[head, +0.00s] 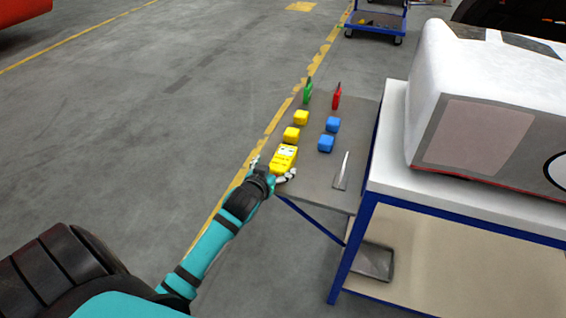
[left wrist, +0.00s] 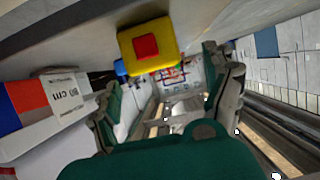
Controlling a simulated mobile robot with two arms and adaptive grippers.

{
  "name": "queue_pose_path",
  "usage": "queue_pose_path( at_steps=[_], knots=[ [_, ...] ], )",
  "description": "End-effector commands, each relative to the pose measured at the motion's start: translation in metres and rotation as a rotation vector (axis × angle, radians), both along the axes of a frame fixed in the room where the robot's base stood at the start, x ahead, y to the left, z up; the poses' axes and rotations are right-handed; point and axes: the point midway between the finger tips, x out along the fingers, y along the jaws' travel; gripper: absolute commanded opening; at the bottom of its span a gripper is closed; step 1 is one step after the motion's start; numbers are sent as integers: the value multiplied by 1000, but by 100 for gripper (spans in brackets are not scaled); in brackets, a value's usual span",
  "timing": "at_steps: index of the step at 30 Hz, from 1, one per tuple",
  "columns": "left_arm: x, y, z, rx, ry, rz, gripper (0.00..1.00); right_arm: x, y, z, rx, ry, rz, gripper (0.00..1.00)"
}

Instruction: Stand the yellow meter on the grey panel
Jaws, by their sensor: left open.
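The yellow meter (head: 284,158), with a pale display on its face, is at the near left edge of the grey panel (head: 318,173). I cannot tell whether it rests on the panel or is just above it. My left gripper (head: 272,170) is open around the meter's near end, one finger to each side; contact is unclear. In the left wrist view the open fingers (left wrist: 172,95) show, with a yellow block with a red square (left wrist: 147,45) just beyond them. I cannot tell whether this is the meter. My right gripper is not in view.
The white-topped bench (head: 390,170) with the nosecone (head: 480,110) adjoins on the right.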

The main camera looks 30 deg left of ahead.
Motion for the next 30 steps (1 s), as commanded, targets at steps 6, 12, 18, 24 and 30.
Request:
queue_pose_path(
  at_steps=[6,12,18,24,30],
  knots=[
    [13,3,-5,1,0,0,85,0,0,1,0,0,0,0],
    [40,6,-13,2,0,0,85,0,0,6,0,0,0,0],
    [55,10,-22,1,0,-2,85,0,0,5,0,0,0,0],
    [56,10,-23,0,0,-2,85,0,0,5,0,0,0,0],
    [56,10,-23,1,0,-1,62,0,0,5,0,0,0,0]
  ],
)
